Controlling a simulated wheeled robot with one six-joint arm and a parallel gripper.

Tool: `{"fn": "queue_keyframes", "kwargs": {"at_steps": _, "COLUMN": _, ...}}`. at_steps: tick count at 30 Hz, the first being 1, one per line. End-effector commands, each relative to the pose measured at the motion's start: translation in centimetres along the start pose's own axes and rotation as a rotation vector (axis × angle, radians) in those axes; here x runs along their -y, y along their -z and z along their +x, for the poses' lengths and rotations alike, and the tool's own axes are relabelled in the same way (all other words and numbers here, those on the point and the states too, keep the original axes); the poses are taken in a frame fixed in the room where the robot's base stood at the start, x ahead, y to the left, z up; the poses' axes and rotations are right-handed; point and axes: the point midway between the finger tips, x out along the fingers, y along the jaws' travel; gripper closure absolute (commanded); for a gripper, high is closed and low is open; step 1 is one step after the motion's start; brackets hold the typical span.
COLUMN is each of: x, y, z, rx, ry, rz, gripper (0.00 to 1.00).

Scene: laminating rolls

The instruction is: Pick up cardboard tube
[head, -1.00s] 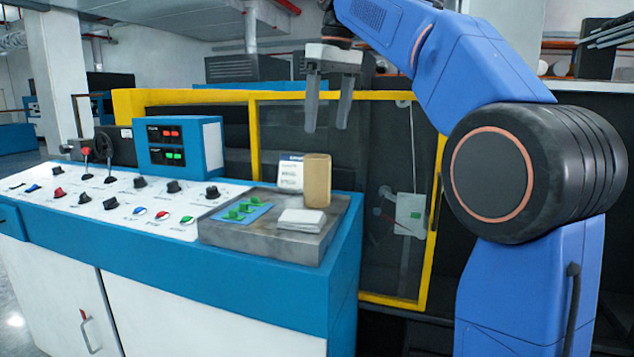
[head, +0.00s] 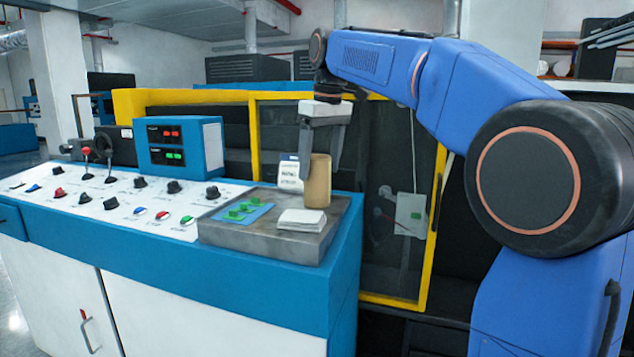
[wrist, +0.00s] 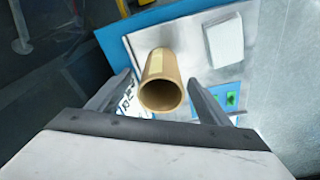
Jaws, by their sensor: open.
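The cardboard tube (head: 318,184) is a tan, hollow cylinder standing upright at the back right of the grey tray (head: 262,247) on the console. In the wrist view the tube (wrist: 161,82) shows its open top end, between the two fingers. My gripper (head: 318,172) is open, pointing down over the tube. In the head view one finger is at the left of the tube's upper part and the other is partly behind it. The wrist view shows my gripper (wrist: 158,90) with a gap on both sides of the tube. Contact is not visible.
A white label card (head: 289,172) stands just left of the tube. A white stack of cards (head: 301,219) and a blue sheet with green pieces (head: 243,211) lie on the tray. A blue control box (head: 180,146) and a yellow-framed machine door (head: 437,190) stand behind.

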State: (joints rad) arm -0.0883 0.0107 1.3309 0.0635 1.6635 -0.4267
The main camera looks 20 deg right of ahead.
Motion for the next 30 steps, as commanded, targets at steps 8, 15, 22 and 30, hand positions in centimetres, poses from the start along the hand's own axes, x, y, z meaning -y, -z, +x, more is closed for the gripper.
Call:
{"fn": "queue_keyframes", "kwargs": {"at_steps": 8, "x": 0.2, "y": 0.2, "z": 2.1, "rx": 0.002, "ry": 0.001, "rz": -0.001, "gripper": 0.28}}
{"fn": "queue_keyframes", "kwargs": {"at_steps": 15, "x": 0.3, "y": 0.5, "z": 5.0, "rx": 0.001, "ry": 0.001, "rz": -0.001, "gripper": 0.28}}
{"fn": "queue_keyframes", "kwargs": {"at_steps": 22, "x": 0.2, "y": 0.5, "z": 5.6, "rx": 0.0, "ry": 0.0, "rz": -0.001, "gripper": 0.28}}
{"fn": "queue_keyframes", "kwargs": {"at_steps": 30, "x": 0.2, "y": 0.5, "z": 5.6, "rx": 0.0, "ry": 0.0, "rz": 0.0, "gripper": 0.69}}
